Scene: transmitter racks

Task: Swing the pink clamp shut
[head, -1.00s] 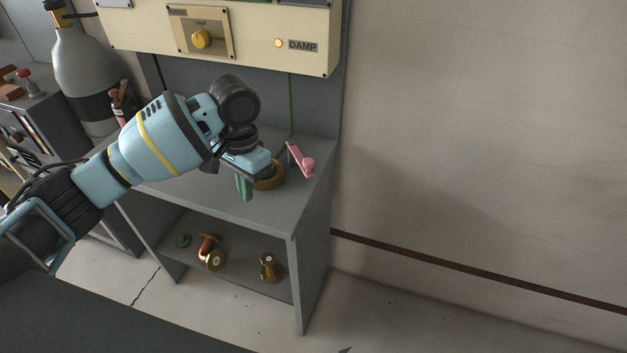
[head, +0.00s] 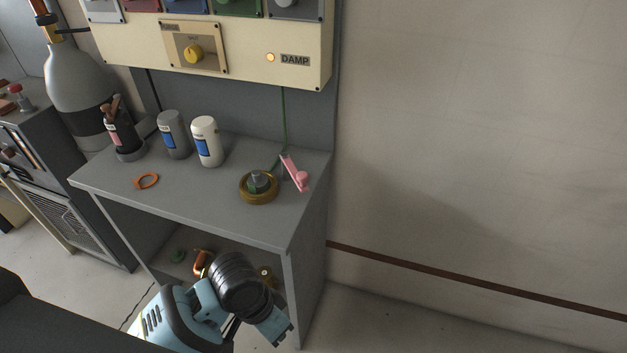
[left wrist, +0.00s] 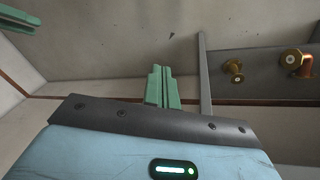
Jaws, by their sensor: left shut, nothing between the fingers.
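The pink clamp (head: 296,174) is at the right rear of the grey bench top, near its right edge. I cannot tell how far the clamp is swung. My left gripper (head: 278,330) is low in front of the bench, well below and apart from the clamp. In the left wrist view its green fingers (left wrist: 162,90) are together and empty.
An orange ring (head: 146,181), a white bottle (head: 207,142), a grey bottle (head: 173,134) and a dark tool holder (head: 124,140) stand or lie on the bench's left part. A cream panel (head: 130,45) overhangs the back. Brass fittings (left wrist: 233,70) are on the lower shelf.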

